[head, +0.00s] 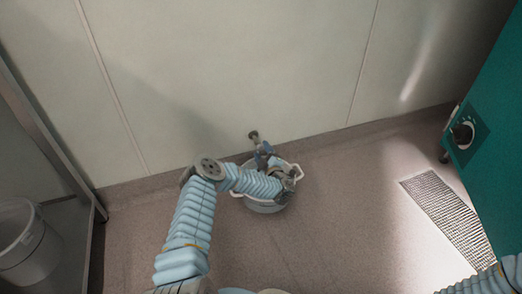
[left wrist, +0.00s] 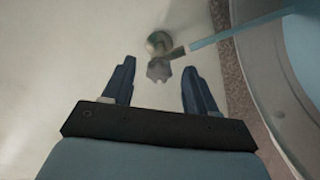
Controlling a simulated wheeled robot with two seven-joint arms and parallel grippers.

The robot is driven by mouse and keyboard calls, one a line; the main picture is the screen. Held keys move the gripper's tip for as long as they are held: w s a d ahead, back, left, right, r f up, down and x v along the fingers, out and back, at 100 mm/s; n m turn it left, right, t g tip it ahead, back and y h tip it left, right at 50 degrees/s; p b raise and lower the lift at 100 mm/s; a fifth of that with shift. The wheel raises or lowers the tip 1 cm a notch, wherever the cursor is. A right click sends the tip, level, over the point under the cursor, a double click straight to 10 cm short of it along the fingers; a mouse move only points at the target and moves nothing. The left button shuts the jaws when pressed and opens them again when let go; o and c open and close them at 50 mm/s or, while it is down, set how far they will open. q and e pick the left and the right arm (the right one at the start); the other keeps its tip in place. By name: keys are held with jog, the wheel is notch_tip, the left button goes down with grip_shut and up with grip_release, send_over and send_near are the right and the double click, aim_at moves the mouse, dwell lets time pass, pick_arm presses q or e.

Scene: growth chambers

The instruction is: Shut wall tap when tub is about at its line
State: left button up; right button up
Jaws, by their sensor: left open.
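The wall tap (head: 253,135) sticks out low on the pale wall. In the left wrist view its round base (left wrist: 160,40), grey lobed handle (left wrist: 158,69) and spout show. A pale blue streak (left wrist: 250,30), seemingly water, runs from the spout towards the tub. The white two-handled tub (head: 265,208) stands on the floor under the tap; its rim (left wrist: 268,98) also shows at the right of the wrist view. Its line and water level cannot be made out. My left gripper (head: 263,153) is open, its fingers (left wrist: 157,84) either side of the handle, which sits near the tips, not gripped.
A teal cabinet (head: 493,110) with a dial stands at the right, by a floor grate (head: 442,205). A metal-framed stand (head: 62,140) and a white bucket (head: 28,245) are at the left. The floor around the tub is clear.

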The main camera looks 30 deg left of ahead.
aim_at(261, 149)
pick_arm(q)
jog(key=shift+x, duration=1.6)
jog(key=shift+c, duration=0.5)
jog(key=c, duration=1)
